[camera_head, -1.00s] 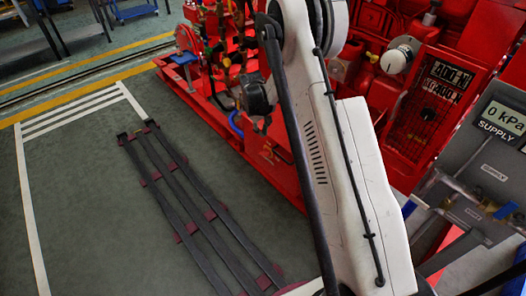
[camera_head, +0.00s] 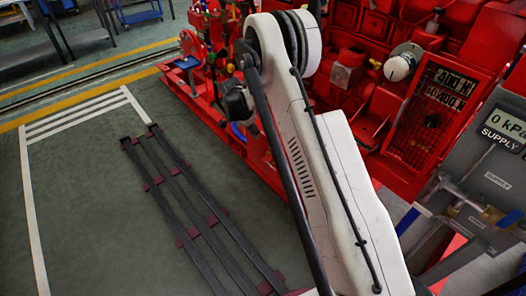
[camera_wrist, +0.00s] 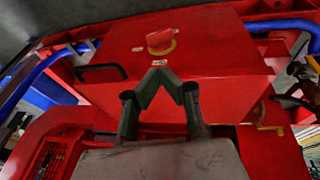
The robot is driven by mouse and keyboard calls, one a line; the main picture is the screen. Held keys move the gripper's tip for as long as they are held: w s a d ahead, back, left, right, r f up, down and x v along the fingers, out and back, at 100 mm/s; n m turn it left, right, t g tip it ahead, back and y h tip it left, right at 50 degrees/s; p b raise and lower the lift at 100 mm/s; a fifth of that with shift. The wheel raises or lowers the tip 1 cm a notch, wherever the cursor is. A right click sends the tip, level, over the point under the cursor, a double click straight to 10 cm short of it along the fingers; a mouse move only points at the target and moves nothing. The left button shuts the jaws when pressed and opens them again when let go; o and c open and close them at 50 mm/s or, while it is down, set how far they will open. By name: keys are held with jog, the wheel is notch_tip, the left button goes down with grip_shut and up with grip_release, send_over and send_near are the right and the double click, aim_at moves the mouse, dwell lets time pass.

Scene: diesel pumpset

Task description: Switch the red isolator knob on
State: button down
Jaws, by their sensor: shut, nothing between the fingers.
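The red isolator knob (camera_wrist: 161,41) shows in the wrist view on the top part of a red box (camera_wrist: 220,70). It has a yellow ring around its base and small labels beside and below it. My gripper (camera_wrist: 158,74) is in the middle of the wrist view, just below the knob in the picture. Its two dark fingers meet at the tips, with nothing between them. A gap shows between the fingertips and the knob in the picture; whether they are apart in depth I cannot tell. In the head view, neither knob nor gripper can be made out.
Blue hoses (camera_wrist: 285,25) run beside the red box. In the head view, red pumpset machinery (camera_head: 365,100) stands behind my arm, and a grey supply panel (camera_head: 495,185) with a display is at the right. A dark strapped rack (camera_head: 190,205) lies on the open green floor at left.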

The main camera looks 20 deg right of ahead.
aim_at(268, 160)
jog(key=b+x, duration=0.1)
jog(key=x, duration=0.3)
jog(key=b+x, duration=0.2)
jog(key=x, duration=0.2)
jog(key=s+b+x, duration=0.1)
jog(key=x, duration=0.3)
jog(key=shift+a+f, duration=0.2)
jog(key=shift+a, duration=0.05)
jog(key=shift+s+d+f+b, duration=0.1)
jog(key=shift+s+f+b, duration=0.2)
jog(key=shift+f+b, duration=0.3)
jog(key=shift+d, duration=0.1)
